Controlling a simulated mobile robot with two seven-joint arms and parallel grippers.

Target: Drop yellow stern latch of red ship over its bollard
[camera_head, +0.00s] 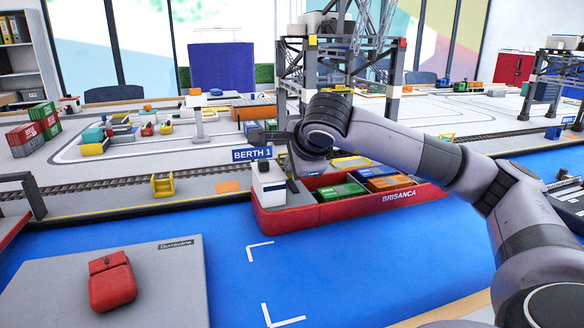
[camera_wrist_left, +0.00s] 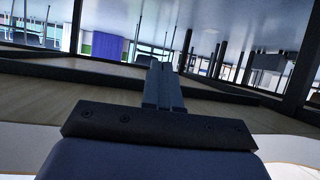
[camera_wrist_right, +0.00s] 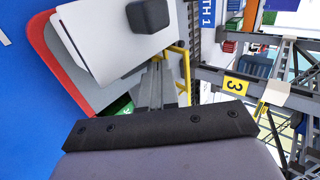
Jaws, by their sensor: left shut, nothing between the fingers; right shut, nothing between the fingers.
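The red ship (camera_head: 350,208) marked BRISANCA lies along the quay in the head view, with a white deckhouse (camera_head: 268,185) at its left end. In the right wrist view, its red hull (camera_wrist_right: 52,65) curves round the white deckhouse (camera_wrist_right: 115,45). A thin yellow bar (camera_wrist_right: 186,72), apparently the stern latch, stands just right of my right gripper (camera_wrist_right: 155,82). That gripper is shut and empty; I cannot tell whether it touches the bar. In the head view my arm hides the latch; I cannot make out the bollard. My left gripper (camera_wrist_left: 163,78) is shut and empty, away from the ship.
A BERTH 1 sign (camera_head: 252,154) stands beside the deckhouse. A grey gantry crane (camera_head: 340,65) rises behind my right arm. A yellow fitting (camera_head: 163,186) sits on the quay at left. A grey platform (camera_head: 165,285) carries a red block (camera_head: 111,283).

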